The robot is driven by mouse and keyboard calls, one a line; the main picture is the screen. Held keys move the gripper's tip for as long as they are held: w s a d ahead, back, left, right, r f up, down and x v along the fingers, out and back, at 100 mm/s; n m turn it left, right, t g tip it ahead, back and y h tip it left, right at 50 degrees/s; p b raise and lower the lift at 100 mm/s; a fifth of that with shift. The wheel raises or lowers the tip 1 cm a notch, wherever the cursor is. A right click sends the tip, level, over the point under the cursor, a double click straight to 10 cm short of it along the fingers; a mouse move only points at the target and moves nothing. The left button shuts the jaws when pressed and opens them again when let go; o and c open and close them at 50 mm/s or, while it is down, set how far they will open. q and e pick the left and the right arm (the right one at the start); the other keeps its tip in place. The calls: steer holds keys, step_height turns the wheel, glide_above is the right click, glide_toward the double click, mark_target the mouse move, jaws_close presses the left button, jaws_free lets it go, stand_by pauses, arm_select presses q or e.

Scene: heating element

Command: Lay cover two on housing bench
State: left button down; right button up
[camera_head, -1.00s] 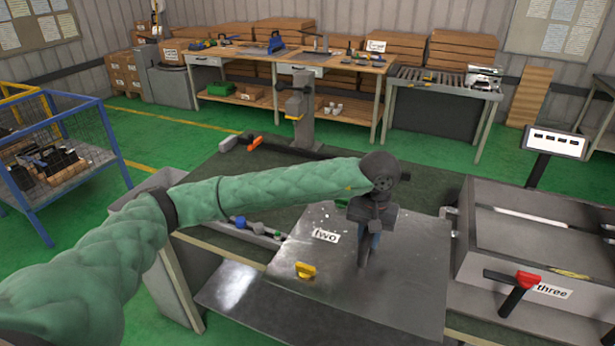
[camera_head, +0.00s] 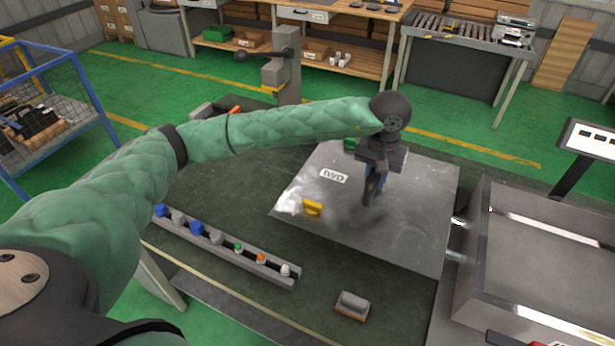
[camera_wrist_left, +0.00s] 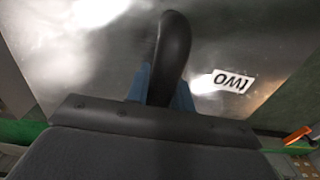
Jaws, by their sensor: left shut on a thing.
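Cover two (camera_head: 425,215) is a flat shiny metal sheet with a white "two" label (camera_head: 333,175), a yellow block (camera_head: 312,208) and a black handle. My left gripper (camera_head: 371,188) is over its middle, shut on that handle. In the left wrist view the curved black handle (camera_wrist_left: 170,55) stands between the blue fingertips, with the label (camera_wrist_left: 228,82) to its right. The cover is over the dark green top of the housing bench (camera_head: 235,185). I cannot tell if it touches the bench top. My right gripper is out of view.
A narrow tray (camera_head: 210,245) of small knobs and a small grey block (camera_head: 352,305) lie on the bench in front of the cover. A grey open box (camera_head: 560,250) stands close on its right. A grey post-like device (camera_head: 283,75) stands at the back.

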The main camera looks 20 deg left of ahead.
mark_target(336, 173)
arm_select(q)
steer(key=a+f, duration=0.2)
steer(key=a, duration=0.1)
steer(key=w+a+f+p, duration=0.1)
steer(key=a+f, duration=0.1)
steer(key=a, duration=0.2)
steer(key=a+f+p, duration=0.1)
steer(key=a+f, duration=0.1)
steer(key=a, duration=0.1)
steer(key=shift+w+a, duration=0.3)
steer(key=shift+a, duration=0.05)
steer(key=shift+f+p, duration=0.55)
steer(key=shift+f, duration=1.55)
steer(key=c, duration=1.3)
jaws_free()
steer(key=shift+o, duration=0.5)
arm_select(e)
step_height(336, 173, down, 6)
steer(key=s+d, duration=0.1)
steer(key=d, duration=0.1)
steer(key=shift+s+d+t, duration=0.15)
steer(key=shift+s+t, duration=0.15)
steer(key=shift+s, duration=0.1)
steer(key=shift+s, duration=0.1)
